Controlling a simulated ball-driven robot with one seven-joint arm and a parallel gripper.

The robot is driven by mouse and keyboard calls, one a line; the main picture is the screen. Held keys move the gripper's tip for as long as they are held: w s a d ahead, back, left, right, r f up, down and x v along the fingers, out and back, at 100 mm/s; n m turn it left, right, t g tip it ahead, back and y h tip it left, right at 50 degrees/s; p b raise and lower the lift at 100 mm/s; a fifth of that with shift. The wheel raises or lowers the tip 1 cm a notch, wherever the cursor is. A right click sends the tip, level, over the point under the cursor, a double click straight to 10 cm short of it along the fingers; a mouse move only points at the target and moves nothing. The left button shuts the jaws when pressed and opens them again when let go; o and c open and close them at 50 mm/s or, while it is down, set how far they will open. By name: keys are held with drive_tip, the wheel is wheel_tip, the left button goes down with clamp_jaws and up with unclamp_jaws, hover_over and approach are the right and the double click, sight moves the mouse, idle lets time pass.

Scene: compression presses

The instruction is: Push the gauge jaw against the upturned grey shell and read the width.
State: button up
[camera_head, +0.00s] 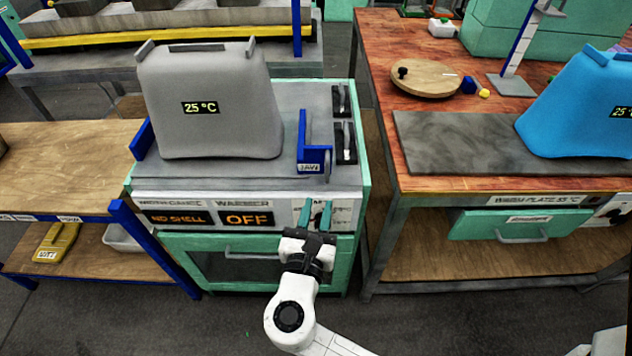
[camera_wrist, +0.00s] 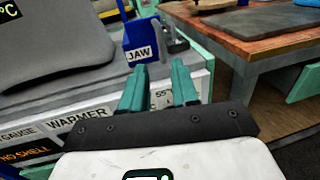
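The upturned grey shell (camera_head: 212,120) stands on the grey top of the gauge bench and shows 25 °C. It also fills the left of the wrist view (camera_wrist: 60,55). The blue gauge jaw (camera_head: 312,150), labelled JAW, stands to its right with a small gap between them. The jaw also shows in the wrist view (camera_wrist: 137,35). My gripper (camera_head: 315,213) is in front of the bench, below and short of the jaw. In the wrist view my gripper's teal fingers (camera_wrist: 158,88) are apart with nothing between them. The width display (camera_head: 173,218) reads NO SHELL.
A blue stop (camera_head: 141,138) is at the shell's left. Black switches (camera_head: 343,140) sit right of the jaw. The warmer display (camera_head: 247,219) reads OFF. A wooden bench at right holds a dark plate (camera_head: 455,145) and a blue shell (camera_head: 580,110). A floor gap separates the benches.

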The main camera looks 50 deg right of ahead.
sight(326, 174)
drive_tip(key=x, duration=1)
drive_tip(key=shift+d, duration=0.35)
clamp_jaws()
drive_tip(key=shift+w, duration=0.1)
